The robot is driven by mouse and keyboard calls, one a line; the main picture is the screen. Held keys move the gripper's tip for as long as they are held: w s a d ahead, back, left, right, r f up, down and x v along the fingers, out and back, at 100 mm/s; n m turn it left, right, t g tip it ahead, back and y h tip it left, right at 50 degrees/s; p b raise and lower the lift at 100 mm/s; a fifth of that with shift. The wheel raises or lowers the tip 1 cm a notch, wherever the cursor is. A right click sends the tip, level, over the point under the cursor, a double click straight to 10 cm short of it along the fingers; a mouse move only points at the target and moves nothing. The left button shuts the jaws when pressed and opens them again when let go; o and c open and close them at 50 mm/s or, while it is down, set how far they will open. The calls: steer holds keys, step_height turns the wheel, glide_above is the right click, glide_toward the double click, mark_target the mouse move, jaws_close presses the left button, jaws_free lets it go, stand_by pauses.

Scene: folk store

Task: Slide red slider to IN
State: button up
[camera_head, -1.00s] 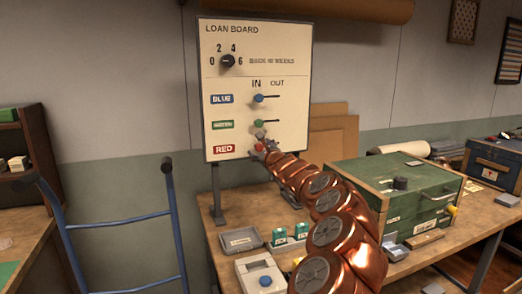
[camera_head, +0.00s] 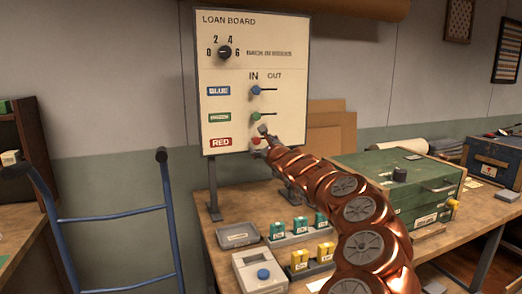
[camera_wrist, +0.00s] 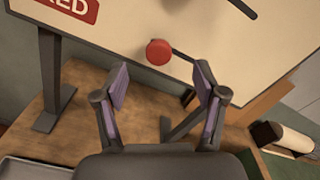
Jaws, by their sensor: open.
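The loan board (camera_head: 285,60) stands upright on the workbench with IN and OUT marked at the top of its slider columns. The red slider (camera_wrist: 159,52) is a round red knob at the left end of its slot, below IN in the head view (camera_head: 256,140). The slot runs right from it. The RED label (camera_head: 221,142) is to its left. My gripper (camera_wrist: 162,72) is open and empty, its two fingers spread just short of the knob in the wrist view. In the head view my gripper (camera_head: 261,136) partly hides the red slot.
The blue slider (camera_head: 256,90) and green slider (camera_head: 256,117) sit above, both below IN. A green box (camera_head: 395,180) stands to the right on the workbench. Small labelled blocks, a grey tray (camera_head: 238,235) and a blue-button device (camera_head: 262,272) lie below the board.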

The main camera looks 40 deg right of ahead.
steer(key=b+v, duration=0.3)
steer(key=v, duration=0.1)
steer(key=shift+s+a, duration=0.15)
steer(key=shift+s, duration=0.1)
stand_by(0.7)
